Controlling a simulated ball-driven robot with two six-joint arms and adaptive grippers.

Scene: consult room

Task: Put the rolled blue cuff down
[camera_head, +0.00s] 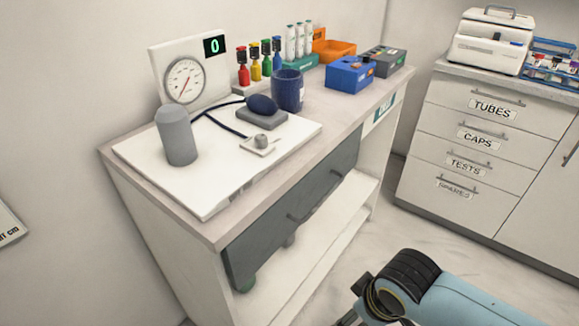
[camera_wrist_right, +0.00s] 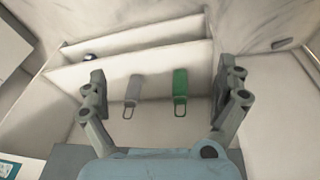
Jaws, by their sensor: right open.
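The rolled blue cuff (camera_head: 288,93) stands upright on the desk top (camera_head: 232,213), at the back right edge of a white mat (camera_head: 205,203). No gripper touches it. My right arm comes in at the lower right of the head view, well below the desk top, and its gripper is mostly cut off by the bottom edge. In the wrist view my right gripper (camera_wrist_right: 162,76) is open, with nothing between its fingers. The cuff is not in the wrist view. My left gripper is in neither view.
On the mat stand a grey cylinder (camera_head: 176,137) and a grey block (camera_head: 262,119) with a dark bulb. A dial gauge (camera_head: 184,80), coloured bottles and a blue box (camera_head: 350,74) stand behind. Grey (camera_wrist_right: 132,90) and green tags (camera_wrist_right: 180,86) show beyond my right fingers.

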